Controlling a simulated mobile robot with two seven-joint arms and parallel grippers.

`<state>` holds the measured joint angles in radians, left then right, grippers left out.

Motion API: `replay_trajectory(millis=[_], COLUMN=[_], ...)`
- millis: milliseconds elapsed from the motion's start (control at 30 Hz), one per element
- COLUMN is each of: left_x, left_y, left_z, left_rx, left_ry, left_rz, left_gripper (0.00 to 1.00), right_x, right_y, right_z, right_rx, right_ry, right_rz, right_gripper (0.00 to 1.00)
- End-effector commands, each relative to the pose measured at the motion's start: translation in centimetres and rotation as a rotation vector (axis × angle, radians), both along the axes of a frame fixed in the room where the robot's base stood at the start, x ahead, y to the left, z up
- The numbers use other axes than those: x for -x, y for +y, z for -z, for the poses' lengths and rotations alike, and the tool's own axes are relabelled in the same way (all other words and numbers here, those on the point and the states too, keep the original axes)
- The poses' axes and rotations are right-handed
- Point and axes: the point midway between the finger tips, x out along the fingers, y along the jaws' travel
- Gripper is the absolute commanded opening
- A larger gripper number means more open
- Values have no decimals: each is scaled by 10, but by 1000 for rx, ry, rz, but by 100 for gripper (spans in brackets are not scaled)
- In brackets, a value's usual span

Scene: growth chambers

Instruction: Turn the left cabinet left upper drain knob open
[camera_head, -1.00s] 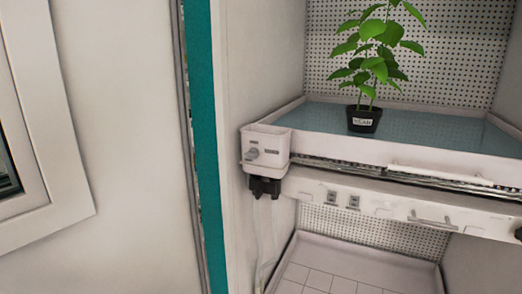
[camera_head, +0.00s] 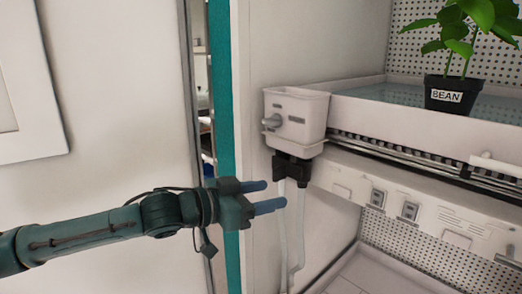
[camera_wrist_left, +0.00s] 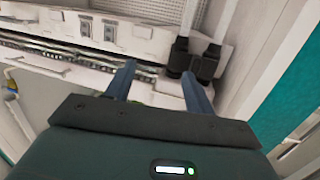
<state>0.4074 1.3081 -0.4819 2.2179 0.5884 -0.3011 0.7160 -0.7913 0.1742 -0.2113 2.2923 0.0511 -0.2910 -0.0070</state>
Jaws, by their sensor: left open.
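The drain knob (camera_head: 272,121) is a small grey knob on the front of a white drain box (camera_head: 298,118) at the left end of the upper shelf tray in the head view. A black fitting (camera_head: 292,169) with pale tubes sits under the box; a black fitting also shows in the left wrist view (camera_wrist_left: 194,64). My left gripper (camera_head: 268,196) is open and empty, below and left of the knob, not touching it. Its two fingers also show in the left wrist view (camera_wrist_left: 160,82). The knob cannot be made out there. My right gripper is in neither view now.
A bean plant in a black pot (camera_head: 455,95) stands in the upper tray (camera_head: 400,115). Below the tray are a metal rail and a panel with switches (camera_head: 408,211). A teal door edge (camera_head: 222,100) stands upright to the left of the box.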

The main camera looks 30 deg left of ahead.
Motion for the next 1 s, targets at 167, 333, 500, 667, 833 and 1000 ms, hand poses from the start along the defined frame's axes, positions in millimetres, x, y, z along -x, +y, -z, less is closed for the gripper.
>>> replay_trajectory(millis=[167,333,500,667,833,1000], left_x=[16,39,49,42,23,2], left_y=[46,75,86,84,76,69], left_z=[-62,-102,-119,-123,-124,-125], left_rx=[8,57,88,94,96,96], left_ry=[-55,-84,-95,-94,-93,-95], left_rz=[-90,-172,-208,-208,-207,-207], left_gripper=[54,54,54,54,54,54], right_x=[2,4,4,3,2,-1], right_y=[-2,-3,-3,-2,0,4], right_z=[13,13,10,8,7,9], right_rx=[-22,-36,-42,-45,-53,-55], right_ry=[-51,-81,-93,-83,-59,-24], right_rz=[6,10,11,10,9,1], right_gripper=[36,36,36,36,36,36])
